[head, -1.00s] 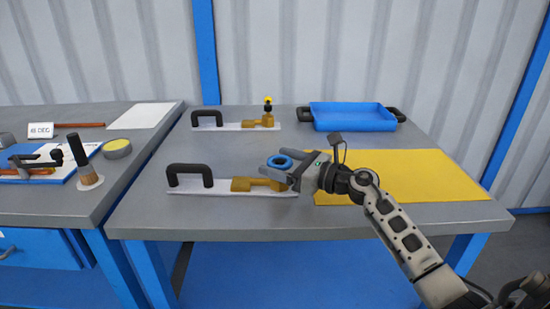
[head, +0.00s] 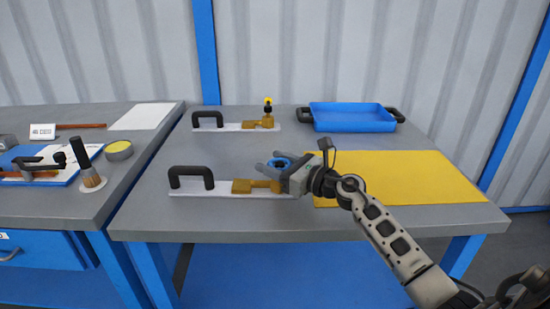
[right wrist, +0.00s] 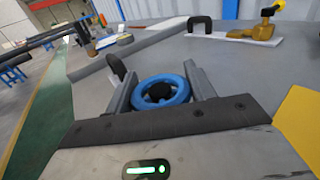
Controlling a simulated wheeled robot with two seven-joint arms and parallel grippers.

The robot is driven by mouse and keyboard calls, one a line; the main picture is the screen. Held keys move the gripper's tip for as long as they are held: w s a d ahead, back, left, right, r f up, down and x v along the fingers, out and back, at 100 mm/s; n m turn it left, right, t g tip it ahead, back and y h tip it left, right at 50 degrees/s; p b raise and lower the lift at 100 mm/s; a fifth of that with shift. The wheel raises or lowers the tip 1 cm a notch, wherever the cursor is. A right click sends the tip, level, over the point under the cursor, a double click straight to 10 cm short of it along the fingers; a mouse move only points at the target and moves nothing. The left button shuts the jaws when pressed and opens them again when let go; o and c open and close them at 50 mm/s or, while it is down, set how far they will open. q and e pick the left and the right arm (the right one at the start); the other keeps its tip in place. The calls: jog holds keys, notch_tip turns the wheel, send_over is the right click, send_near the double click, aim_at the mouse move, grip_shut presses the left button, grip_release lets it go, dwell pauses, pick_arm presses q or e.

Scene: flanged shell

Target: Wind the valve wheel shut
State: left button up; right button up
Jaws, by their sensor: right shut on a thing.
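The blue valve wheel (head: 279,163) stands on the brass valve (head: 256,186) at the front of the table. The valve is fixed to a pale plate with a black handle (head: 191,178). My right gripper (head: 276,163) is shut on the wheel, with a finger on either side of it. In the right wrist view the wheel (right wrist: 160,92) lies between the two grey fingers, its dark hub in the middle. The gripper partly hides the valve body. My left gripper is not in view.
A second brass valve (head: 260,123) with a yellow top stands on its plate behind. A blue tray (head: 353,118) with black handles is at the back right. A yellow mat (head: 400,178) lies to the right. A side bench (head: 50,205) with tools is at the left.

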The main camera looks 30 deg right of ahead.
jog(key=h+p, duration=0.1)
jog(key=m+h+p, duration=0.1)
jog(key=shift+r+m+t+p, duration=0.3)
jog(key=shift+r+t+p, duration=0.05)
jog(key=shift+t, duration=0.05)
jog(key=shift+d+f+h+p, duration=0.1)
jog(key=shift+h+p, duration=0.25)
jog(key=shift+h, duration=0.15)
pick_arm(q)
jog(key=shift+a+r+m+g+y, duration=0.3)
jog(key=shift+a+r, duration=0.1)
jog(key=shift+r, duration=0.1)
pick_arm(e)
jog(key=shift+f+m+h, duration=0.25)
jog(key=shift+m+h, duration=0.05)
jog(key=shift+m, duration=0.1)
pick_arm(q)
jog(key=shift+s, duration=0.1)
pick_arm(e)
jog(key=shift+d, duration=0.1)
jog(key=o, duration=1)
jog(key=shift+s, duration=0.1)
